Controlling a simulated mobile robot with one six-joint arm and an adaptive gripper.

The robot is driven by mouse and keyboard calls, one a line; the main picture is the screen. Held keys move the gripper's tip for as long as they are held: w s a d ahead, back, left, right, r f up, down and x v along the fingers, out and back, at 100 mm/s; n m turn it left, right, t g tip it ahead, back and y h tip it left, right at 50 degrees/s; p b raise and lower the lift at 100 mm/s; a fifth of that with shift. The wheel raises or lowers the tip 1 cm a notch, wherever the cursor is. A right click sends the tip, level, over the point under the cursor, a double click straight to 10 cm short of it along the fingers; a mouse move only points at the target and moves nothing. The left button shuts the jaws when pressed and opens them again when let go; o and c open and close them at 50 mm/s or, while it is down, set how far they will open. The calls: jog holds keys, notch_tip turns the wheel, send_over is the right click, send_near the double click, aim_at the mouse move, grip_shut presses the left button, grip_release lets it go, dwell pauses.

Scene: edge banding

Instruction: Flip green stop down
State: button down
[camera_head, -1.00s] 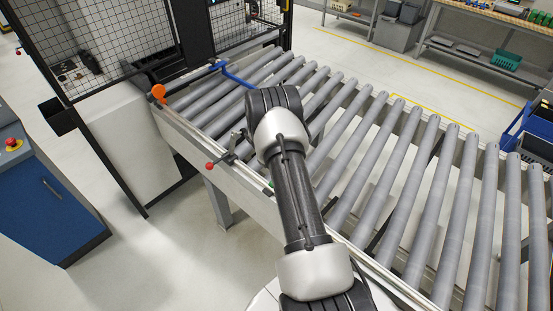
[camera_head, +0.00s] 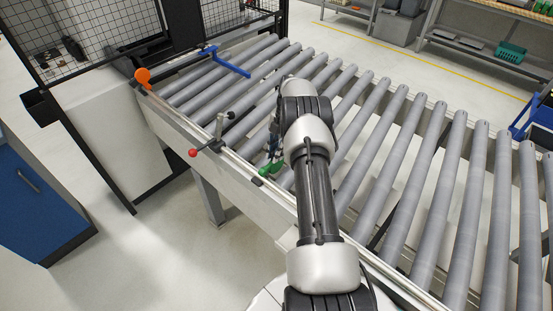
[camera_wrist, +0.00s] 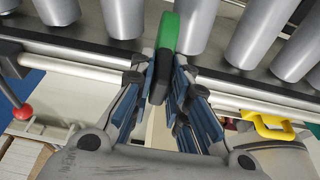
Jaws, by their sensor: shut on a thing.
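The green stop (camera_wrist: 168,36) is at the near edge of the roller conveyor in the wrist view, its green end beside the rollers and its dark end between my blue-padded fingers. My gripper (camera_wrist: 167,72) is shut on it. In the head view the green stop (camera_head: 268,169) shows low at the near rail, just left of my arm. My gripper (camera_head: 273,146) is partly hidden there by my arm. The stop's exact tilt is hard to tell.
A clamp lever with a red knob (camera_head: 193,153) sticks out from the near rail. A blue bar (camera_head: 232,66) and an orange knob (camera_head: 142,75) are at the far left end. A yellow handle (camera_wrist: 268,126) is right of my gripper. Grey rollers (camera_head: 400,175) fill the right.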

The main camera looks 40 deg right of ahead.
jog(key=shift+d+f+y+b, duration=0.1)
jog(key=shift+f+y+b, duration=0.3)
jog(key=shift+b, duration=0.3)
jog(key=c, duration=1.6)
grip_release()
jog(key=shift+r, duration=0.1)
jog(key=shift+d+r, duration=0.1)
jog(key=v, duration=0.7)
jog(key=shift+r, duration=0.15)
